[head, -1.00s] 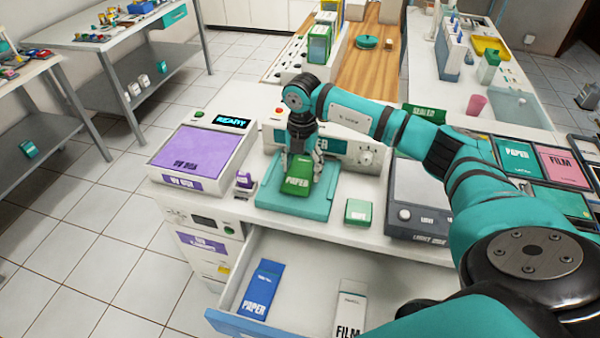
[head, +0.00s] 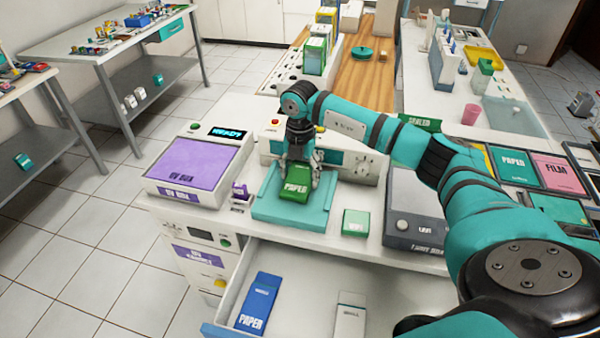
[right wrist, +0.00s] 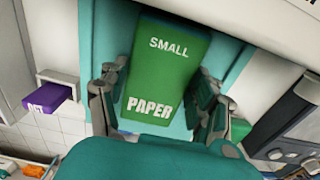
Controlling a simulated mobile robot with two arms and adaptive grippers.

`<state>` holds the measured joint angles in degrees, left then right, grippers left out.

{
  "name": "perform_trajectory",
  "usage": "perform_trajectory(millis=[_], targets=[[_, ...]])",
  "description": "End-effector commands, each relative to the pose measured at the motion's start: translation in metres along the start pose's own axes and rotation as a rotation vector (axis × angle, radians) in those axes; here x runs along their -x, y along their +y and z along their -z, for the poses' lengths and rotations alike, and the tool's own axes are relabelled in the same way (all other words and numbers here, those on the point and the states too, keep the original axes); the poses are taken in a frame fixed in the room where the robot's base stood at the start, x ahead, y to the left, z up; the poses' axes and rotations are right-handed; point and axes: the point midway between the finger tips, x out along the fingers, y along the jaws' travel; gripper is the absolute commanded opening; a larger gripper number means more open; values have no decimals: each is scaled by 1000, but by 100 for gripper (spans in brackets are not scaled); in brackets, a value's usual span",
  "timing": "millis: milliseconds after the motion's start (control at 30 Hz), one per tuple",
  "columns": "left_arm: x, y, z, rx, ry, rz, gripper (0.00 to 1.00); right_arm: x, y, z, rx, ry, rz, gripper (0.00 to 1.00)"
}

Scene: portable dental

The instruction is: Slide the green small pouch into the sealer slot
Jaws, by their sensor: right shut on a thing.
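The green small paper pouch (head: 293,181) is held by my right gripper (head: 299,172), over the teal tray at the front of the sealer (head: 352,166). In the right wrist view the pouch (right wrist: 165,68) lies between the two fingers of the gripper (right wrist: 160,105), its "SMALL PAPER" face towards the camera. The sealer is a white machine with a teal label and a knob. The arm and gripper hide part of its front, and I cannot see the slot or whether the pouch's far edge touches it. My left gripper is out of view.
The teal tray (head: 280,210) sits at the counter edge. A purple-topped UV unit (head: 195,160) is left, a small green box (head: 356,222) and a grey device (head: 415,205) right. Below, an open drawer (head: 300,262) holds a blue paper box (head: 259,300) and a white box (head: 349,318).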

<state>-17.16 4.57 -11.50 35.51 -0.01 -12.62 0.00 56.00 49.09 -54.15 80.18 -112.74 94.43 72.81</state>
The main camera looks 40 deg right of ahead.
Motion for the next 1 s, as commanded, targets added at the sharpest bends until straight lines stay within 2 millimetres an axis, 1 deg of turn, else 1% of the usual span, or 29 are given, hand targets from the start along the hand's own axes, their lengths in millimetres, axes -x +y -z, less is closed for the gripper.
perform_trajectory(millis=[300, 333, 533, 833, 933, 1000], targets=[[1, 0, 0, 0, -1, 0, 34, -2, 0, 1, 0, 0, 0, 31], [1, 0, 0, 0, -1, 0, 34, -2, 0, 1, 0, 0, 0, 66], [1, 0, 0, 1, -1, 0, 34, -2, 0, 1, 0, 0, 0, 92], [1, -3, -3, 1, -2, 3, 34, 0, 0, 1, 0, 0, 0, 92], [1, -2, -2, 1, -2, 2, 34, 8, 0, 0, 0, -1, -2, 92], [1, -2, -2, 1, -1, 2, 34, 18, 0, 0, 0, -2, -2, 92]])
